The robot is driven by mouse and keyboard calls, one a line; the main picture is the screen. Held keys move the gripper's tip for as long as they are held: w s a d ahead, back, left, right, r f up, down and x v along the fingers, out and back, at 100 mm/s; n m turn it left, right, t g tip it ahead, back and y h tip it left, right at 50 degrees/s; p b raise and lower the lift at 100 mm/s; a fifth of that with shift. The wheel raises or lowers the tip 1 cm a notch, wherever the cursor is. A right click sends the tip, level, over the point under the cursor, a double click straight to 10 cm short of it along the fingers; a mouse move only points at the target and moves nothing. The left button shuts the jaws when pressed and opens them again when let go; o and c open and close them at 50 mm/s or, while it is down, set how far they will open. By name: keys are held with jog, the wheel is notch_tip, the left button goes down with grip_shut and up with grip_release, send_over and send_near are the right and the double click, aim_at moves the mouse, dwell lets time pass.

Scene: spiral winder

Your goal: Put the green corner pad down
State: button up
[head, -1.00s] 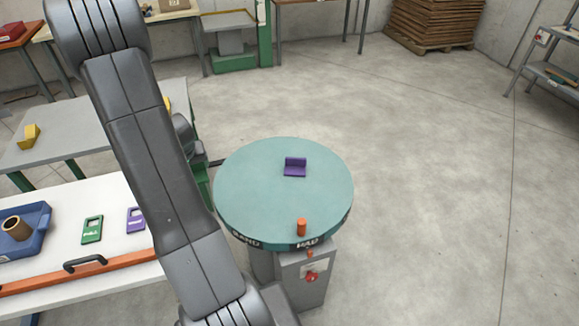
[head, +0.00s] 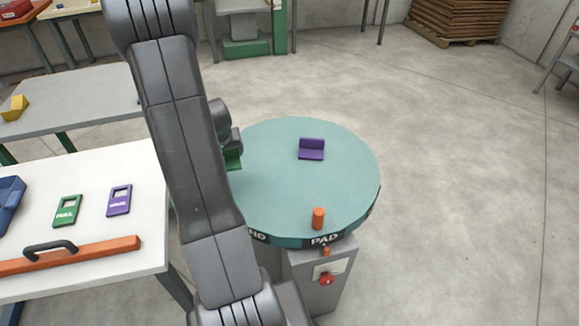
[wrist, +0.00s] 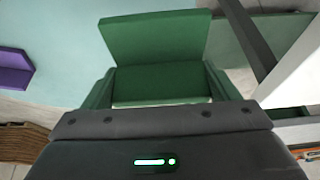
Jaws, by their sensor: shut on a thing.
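The green corner pad (wrist: 155,40) fills the top middle of the wrist view, an L-shaped piece with two flat faces. My gripper (wrist: 160,88) is shut on it, one finger at each side. In the head view a bit of the green pad (head: 233,160) shows below my gripper (head: 236,143), at the left rim of the teal turntable (head: 270,190). My arm hides part of it. I cannot tell whether the pad touches the turntable.
A purple corner pad (head: 311,149) stands on the turntable's far part. An orange peg (head: 318,218) stands near its front edge. The turntable's middle is clear.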

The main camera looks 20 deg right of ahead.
jog(key=s+d+m+h+b, duration=0.1)
jog(key=s+d+m+b, duration=0.15)
jog(key=d, duration=0.85)
notch_tip(320, 180, up, 2)
jog(key=m+b, duration=0.2)
jog(key=b, duration=0.1)
send_over(293, 171)
jog(key=s+a, duration=0.1)
jog(key=shift+h, duration=0.3)
jog(key=shift+s+d+f+b, duration=0.15)
jog(key=shift+f+b, duration=0.1)
jog(key=shift+f, duration=2.25)
jog(key=shift+s+f+b, duration=0.15)
jog(key=shift+f+b, duration=0.1)
jog(key=shift+f, duration=2.2)
jog(key=o, duration=0.9)
jog(key=shift+r, duration=0.1)
jog(key=shift+r, duration=0.2)
jog(key=v, duration=0.6)
jog(key=p+v, duration=0.1)
jog(key=v, duration=0.4)
jog(key=shift+w+r, duration=0.1)
jog(key=shift+r, duration=0.35)
